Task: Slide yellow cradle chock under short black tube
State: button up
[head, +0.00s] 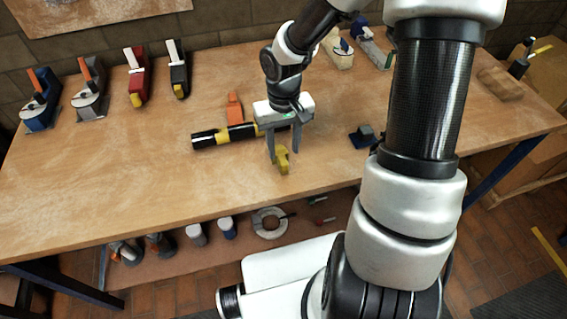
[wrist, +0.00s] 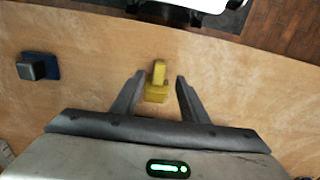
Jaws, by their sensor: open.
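The yellow cradle chock (head: 281,161) stands on the wooden bench near its front edge. It also shows in the wrist view (wrist: 157,84), in the gap between the fingertips. My gripper (head: 283,157) is open over the chock, one finger on each side; I cannot tell whether either finger touches it. The short black tube (head: 211,138) with yellow bands lies on the bench just behind and left of my gripper. Its right end is partly hidden by my gripper. The tube is not in the wrist view.
An orange block (head: 234,107) stands behind the tube. A dark blue block (head: 361,137) sits to the right, also in the wrist view (wrist: 38,67). Several clamp-like tools line the back left. The bench (head: 120,180) is clear at front left. A lower shelf holds several parts.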

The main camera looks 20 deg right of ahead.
aim_at(283, 162)
notch_tip(283, 162, down, 7)
jog(key=shift+f+b, duration=0.1)
jog(key=shift+b, duration=0.65)
jog(key=shift+c, duration=0.5)
jog(key=shift+w, duration=0.1)
grip_shut()
